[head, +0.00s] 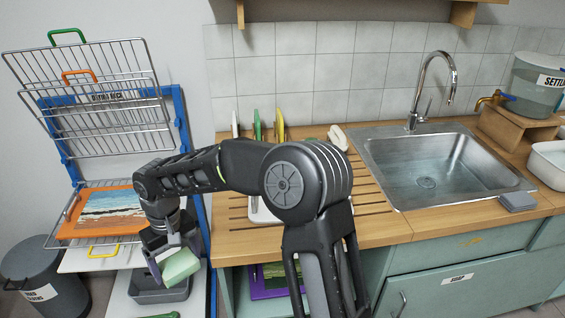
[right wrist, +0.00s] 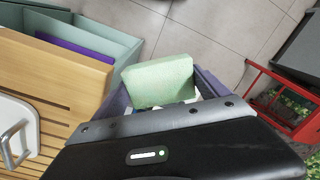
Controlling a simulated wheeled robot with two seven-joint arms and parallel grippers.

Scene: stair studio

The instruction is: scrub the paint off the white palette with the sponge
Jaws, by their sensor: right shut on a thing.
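My right gripper (head: 170,256) is shut on a pale green sponge (head: 182,267), held at the lower left, in front of the drying rack and off the counter. The sponge also shows between the fingers in the right wrist view (right wrist: 160,80). A white piece (head: 262,212) lies on the slatted counter, mostly hidden by my right arm; I cannot tell whether it is the palette. Its white surface also shows at the left of the right wrist view, with a metal handle-like bar. No paint is visible on it. My left gripper is out of view.
A grey tray (head: 146,292) sits on the low shelf below the sponge. The wire rack (head: 100,125) holds an orange-edged painting (head: 103,216). A grey bin (head: 45,275) stands at far left. The sink (head: 432,170) and upright coloured boards (head: 257,125) are on the wooden counter (head: 370,225).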

